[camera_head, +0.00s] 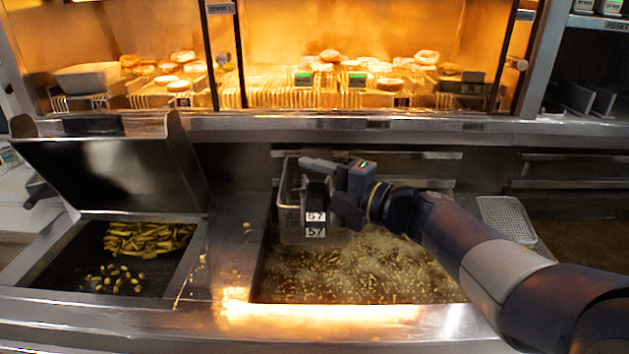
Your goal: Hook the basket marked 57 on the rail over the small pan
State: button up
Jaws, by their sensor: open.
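The wire basket marked 57 (289,218) is upright at the back left of the middle fryer pan (365,268), close under the metal rail (420,155). Two 57 tags show on its front. My gripper (314,177) is at the top of the basket, its jaws open around or beside the handle area. The gripper hides part of the basket, so I cannot tell whether it hangs on the rail or whether the jaws touch it. Bits of food float in the bubbling oil below. I cannot tell which pan is the small one.
A left bin (90,262) holds fries and nuggets under a raised metal lid (115,170). Another wire basket (508,220) stands at the right, below a second rail (570,157). A lit warming shelf (330,122) with food runs along the back. My arm crosses the right side.

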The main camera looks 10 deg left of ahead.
jog(key=shift+d, duration=0.1)
jog(key=b+v, duration=0.1)
jog(key=v, duration=0.9)
jog(key=shift+s+d, duration=0.15)
jog(key=shift+d, duration=0.15)
jog(key=shift+f, duration=0.1)
